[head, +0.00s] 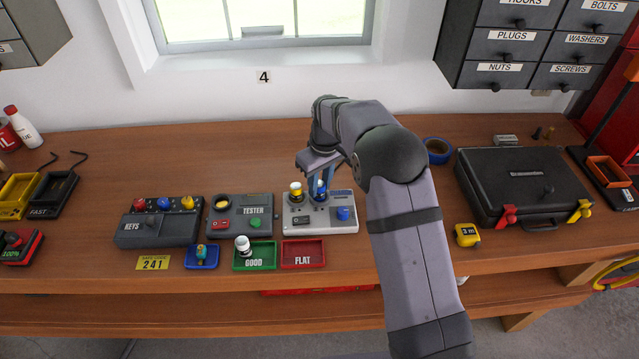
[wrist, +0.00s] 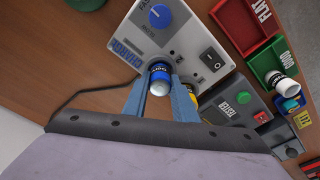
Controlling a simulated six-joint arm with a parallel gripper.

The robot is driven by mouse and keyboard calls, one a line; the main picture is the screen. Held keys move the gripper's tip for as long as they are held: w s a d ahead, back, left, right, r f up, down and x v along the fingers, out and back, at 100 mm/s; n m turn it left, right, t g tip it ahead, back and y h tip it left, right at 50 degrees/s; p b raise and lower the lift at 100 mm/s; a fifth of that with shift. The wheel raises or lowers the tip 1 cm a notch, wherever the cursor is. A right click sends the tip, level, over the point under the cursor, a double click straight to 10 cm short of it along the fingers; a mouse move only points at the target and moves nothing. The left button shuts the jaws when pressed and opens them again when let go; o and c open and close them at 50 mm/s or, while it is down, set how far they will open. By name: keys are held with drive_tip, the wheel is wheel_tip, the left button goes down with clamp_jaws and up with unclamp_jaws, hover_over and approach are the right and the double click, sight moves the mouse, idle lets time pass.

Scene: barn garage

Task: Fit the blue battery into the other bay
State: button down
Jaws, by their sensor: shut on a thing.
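The grey charger (head: 330,222) stands on the workbench and also shows in the wrist view (wrist: 128,28). A yellow battery (head: 296,190) stands upright in its left bay; in the wrist view it is partly hidden behind a finger (wrist: 193,92). My gripper (wrist: 160,88) is shut on the blue battery (wrist: 160,72), with a blue finger on each side. In the head view the blue battery (head: 319,187) is upright at the charger's right bay. Whether it is seated or just above the bay I cannot tell, since the bay's opening is hidden.
Left of the charger are the tester (head: 238,222) and the key box (head: 158,226). In front are the green GOOD tray (head: 255,262) holding a white battery, the red FLAT tray (head: 303,253) and a small blue tray (head: 202,262). A black case (head: 500,175) stands right.

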sight(323, 187)
drive_tip(key=shift+f, duration=0.25)
drive_tip(key=c, duration=1.7)
unclamp_jaws()
drive_tip(key=shift+s+d+r+p, duration=0.2)
drive_tip(key=shift+r+p, duration=1.05)
drive_tip(key=shift+r, duration=0.6)
drive_tip(key=shift+s+d+r+p, duration=0.1)
drive_tip(key=shift+s+r+p, duration=0.1)
drive_tip(key=shift+r+p, duration=1.35)
drive_tip(key=shift+s+d+r+p, duration=0.15)
drive_tip(key=shift+r+p, duration=0.85)
drive_tip(key=shift+r, duration=1.1)
